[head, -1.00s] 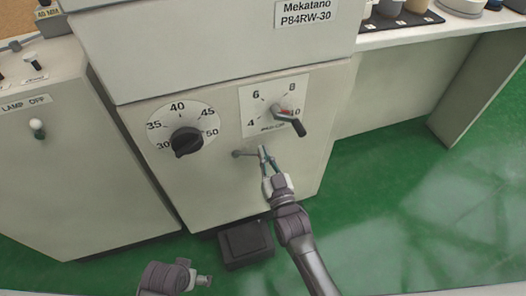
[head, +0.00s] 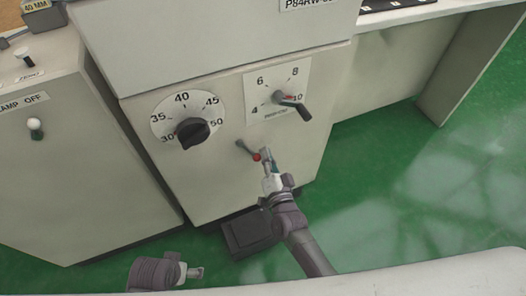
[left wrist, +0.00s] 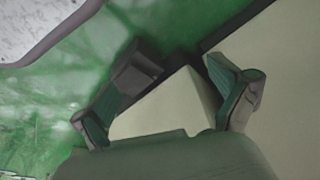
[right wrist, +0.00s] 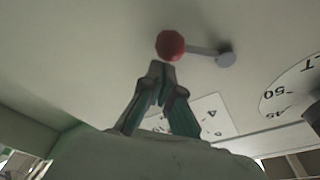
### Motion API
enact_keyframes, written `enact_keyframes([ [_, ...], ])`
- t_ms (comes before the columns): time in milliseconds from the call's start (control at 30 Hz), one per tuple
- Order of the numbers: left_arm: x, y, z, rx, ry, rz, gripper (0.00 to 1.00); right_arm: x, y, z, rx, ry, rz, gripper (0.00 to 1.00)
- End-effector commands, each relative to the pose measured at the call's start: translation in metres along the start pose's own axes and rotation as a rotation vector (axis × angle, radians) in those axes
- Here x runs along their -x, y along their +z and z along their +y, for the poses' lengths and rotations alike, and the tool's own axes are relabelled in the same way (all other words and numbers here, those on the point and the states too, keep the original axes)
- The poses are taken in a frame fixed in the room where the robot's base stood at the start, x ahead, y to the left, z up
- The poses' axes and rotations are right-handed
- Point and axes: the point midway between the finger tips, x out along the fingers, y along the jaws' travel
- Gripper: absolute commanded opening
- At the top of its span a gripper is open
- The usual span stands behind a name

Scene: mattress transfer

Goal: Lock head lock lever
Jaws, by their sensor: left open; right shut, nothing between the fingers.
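The lock lever (head: 247,150) is a short grey rod with a red ball knob (head: 256,157), on the cabinet front below the two dials. In the head view it slants down to the right from its pivot. My right gripper (head: 265,154) is shut and empty, with its fingertips right beside the knob. In the right wrist view the red knob (right wrist: 170,44) sits just beyond the fingertips (right wrist: 160,68); whether they touch I cannot tell. My left gripper (head: 199,272) is low at the picture's bottom. In the left wrist view its fingers (left wrist: 170,105) are spread open.
A black pedal box (head: 247,232) stands on the green floor (head: 390,190). A lamp switch cabinet (head: 60,160) is at left.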

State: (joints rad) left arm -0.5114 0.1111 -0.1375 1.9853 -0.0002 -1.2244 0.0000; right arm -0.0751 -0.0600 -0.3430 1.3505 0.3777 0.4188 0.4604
Motion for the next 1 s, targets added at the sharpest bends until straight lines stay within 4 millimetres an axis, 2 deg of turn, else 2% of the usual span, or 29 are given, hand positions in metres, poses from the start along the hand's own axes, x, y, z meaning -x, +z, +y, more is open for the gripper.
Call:
enact_keyframes([
  [333,0.011,-0.008,0.001,-0.001,0.002,0.018,0.98,0.002,0.008,0.003,-0.116,0.02,0.0,0.0],
  [1000,0.013,-0.01,0.002,-0.001,0.003,0.025,0.98,0.001,0.008,0.002,-0.129,0.023,-0.004,0.0],
])
